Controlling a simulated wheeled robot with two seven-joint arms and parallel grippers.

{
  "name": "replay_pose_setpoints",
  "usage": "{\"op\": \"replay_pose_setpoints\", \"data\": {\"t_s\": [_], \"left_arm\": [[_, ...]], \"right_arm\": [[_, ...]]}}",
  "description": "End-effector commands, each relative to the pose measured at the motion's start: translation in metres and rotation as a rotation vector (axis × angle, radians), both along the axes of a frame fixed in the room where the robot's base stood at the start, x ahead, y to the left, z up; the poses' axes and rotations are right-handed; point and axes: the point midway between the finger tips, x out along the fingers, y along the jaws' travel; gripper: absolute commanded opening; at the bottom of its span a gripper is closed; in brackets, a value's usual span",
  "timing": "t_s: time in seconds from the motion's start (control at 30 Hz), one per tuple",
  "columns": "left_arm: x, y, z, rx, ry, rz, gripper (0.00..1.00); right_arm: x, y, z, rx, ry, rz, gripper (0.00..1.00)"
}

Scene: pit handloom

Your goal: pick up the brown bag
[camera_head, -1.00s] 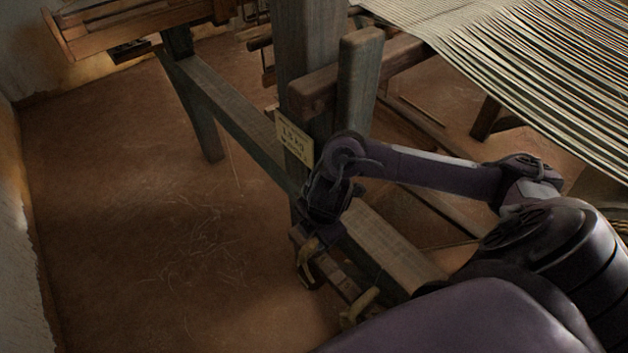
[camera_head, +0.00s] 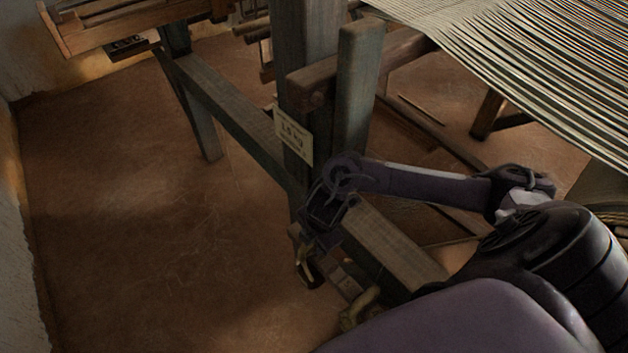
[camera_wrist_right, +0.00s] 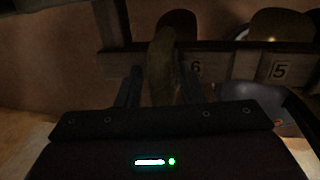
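My right gripper (camera_head: 307,248) points down at a small low wooden rack beside the loom frame. In the right wrist view its two dark fingers (camera_wrist_right: 160,88) stand apart, one on each side of an upright olive-brown strap-like piece (camera_wrist_right: 162,62). A gap seems to show beside the piece, and I cannot tell whether the fingers touch it. In the head view a yellowish curved piece (camera_head: 304,268) shows just below the gripper. A dark brown rounded shape (camera_wrist_right: 180,22) lies behind the rack at number 6; I cannot tell if it is the brown bag. My left gripper is out of view.
The rack's board (camera_wrist_right: 226,66) carries numbers 6 and 5. A tan rounded thing (camera_wrist_right: 284,24) sits at 5, and another yellowish curved piece (camera_head: 360,304) is nearer me. Loom posts (camera_head: 357,90) and a low beam (camera_head: 395,245) stand close. Floor at left (camera_head: 130,210) is clear.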

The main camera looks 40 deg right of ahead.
Motion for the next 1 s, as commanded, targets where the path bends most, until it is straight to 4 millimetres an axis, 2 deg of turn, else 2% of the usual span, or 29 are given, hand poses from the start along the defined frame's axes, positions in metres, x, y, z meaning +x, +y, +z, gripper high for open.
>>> {"op": "replay_pose_setpoints", "data": {"t_s": [0.03, 0.2, 0.27, 1.0], "left_arm": [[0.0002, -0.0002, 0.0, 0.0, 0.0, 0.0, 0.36], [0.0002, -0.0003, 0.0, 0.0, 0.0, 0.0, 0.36], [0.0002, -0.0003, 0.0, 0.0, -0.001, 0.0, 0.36], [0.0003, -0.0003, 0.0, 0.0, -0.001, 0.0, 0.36]], "right_arm": [[0.0, 0.0, 0.0001, 0.0, 0.0, 0.0, 0.28], [-0.0001, 0.0, 0.0002, 0.0, 0.0, 0.0, 0.06], [-0.0001, 0.0, 0.0002, 0.0, 0.0, 0.0, 0.0], [-0.0002, 0.0, 0.0003, 0.0, 0.0, 0.0, 0.0]]}}
